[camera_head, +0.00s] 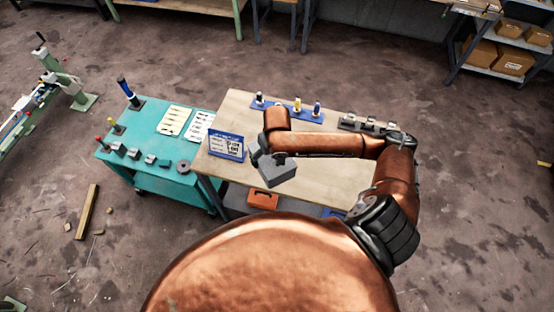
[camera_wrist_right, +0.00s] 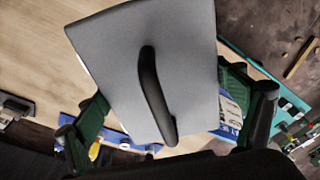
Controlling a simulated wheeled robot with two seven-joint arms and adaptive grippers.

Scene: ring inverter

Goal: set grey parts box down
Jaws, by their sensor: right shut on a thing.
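The grey parts box (camera_head: 279,173) is a small grey box near the front left of the wooden table (camera_head: 324,175) in the head view. In the right wrist view the grey parts box (camera_wrist_right: 120,62) fills the middle, with a dark curved handle on its face. My right gripper (camera_head: 264,157) is shut on it; green fingers show at both sides of the box in the wrist view. Whether the box touches the tabletop cannot be told. My left gripper is not in view.
A blue-framed card stand (camera_head: 227,146) stands left of the box. A blue holder with bottles (camera_head: 288,108) and dark fixtures (camera_head: 366,124) line the back. A teal cart (camera_head: 158,150) adjoins on the left. An orange box (camera_head: 263,199) sits below the tabletop. The tabletop's right front is clear.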

